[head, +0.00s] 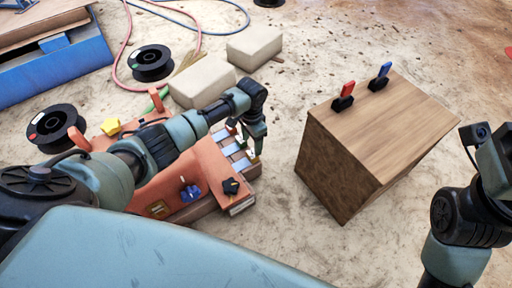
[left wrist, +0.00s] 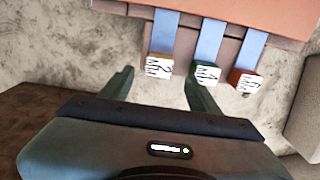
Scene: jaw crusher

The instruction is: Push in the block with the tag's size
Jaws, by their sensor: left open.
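The orange crusher (head: 205,157) lies under my left arm. Three blocks on blue bars stick out of its side. The left wrist view shows their marks: a yellowish 2 mm block (left wrist: 158,66), a green-edged 4 mm block (left wrist: 205,73) and a red-edged 6 mm block (left wrist: 244,79). My left gripper (left wrist: 158,84) is open and empty. The 2 mm block lies just ahead, between its fingertips in the picture; contact cannot be told. In the head view the left gripper (head: 256,148) is beside the blocks. My right gripper (head: 492,160) is at the right edge, fingers unclear. No readable size tag shows.
A wooden box (head: 372,135) with a red switch (head: 345,93) and a blue switch (head: 381,76) stands right of the crusher. Two pale blocks (head: 203,82) and black spools (head: 152,63) lie behind. Bare floor separates crusher and box.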

